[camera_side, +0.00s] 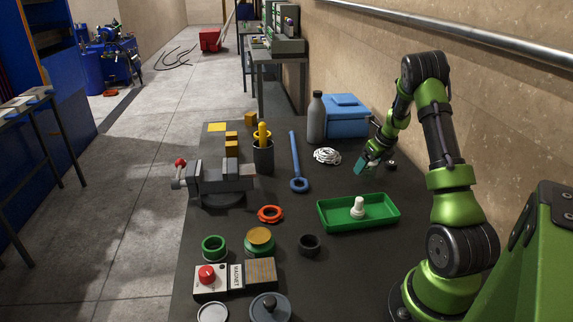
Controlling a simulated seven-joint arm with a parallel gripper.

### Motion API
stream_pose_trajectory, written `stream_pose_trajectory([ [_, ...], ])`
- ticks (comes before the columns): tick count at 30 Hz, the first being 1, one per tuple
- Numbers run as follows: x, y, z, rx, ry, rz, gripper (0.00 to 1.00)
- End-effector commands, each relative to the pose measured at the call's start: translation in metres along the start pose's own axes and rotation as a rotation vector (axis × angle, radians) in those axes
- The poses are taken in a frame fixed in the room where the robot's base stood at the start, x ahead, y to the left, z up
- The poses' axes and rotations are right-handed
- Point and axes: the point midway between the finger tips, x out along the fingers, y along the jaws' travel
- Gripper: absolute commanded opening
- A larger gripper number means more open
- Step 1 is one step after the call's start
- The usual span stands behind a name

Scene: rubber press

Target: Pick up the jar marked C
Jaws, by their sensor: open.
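No letter C is legible in this view, so I cannot tell which container is the jar marked C. A squat round container with a yellowish top (259,238) stands near the front of the dark table. An open green ring-shaped container (214,247) is to its left and a small black cup (309,244) to its right. My gripper (361,166) is open, above the table's right side, behind the green tray and right of the white coil. I see nothing held in it. It is well apart from these round containers.
The green tray (328,222) holds a white piece (358,207). A vise (218,180), blue wrench (296,160), grey bottle (317,118) and blue box (346,112) stand around. A magnet control box (211,282) is in front. Bare table lies between wrench and tray.

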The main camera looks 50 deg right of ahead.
Motion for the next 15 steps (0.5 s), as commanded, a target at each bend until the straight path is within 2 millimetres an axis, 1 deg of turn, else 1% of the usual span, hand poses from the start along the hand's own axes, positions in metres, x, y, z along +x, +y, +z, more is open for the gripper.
stream_pose_trajectory([
  [2,0.004,-0.0003,0.0,0.0,0.0,-0.001,0.86],
  [8,0.004,-0.0003,0.0002,0.0,-0.001,-0.001,0.86],
  [15,0.0037,-0.0002,0.0003,0.0,-0.001,-0.001,0.49],
])
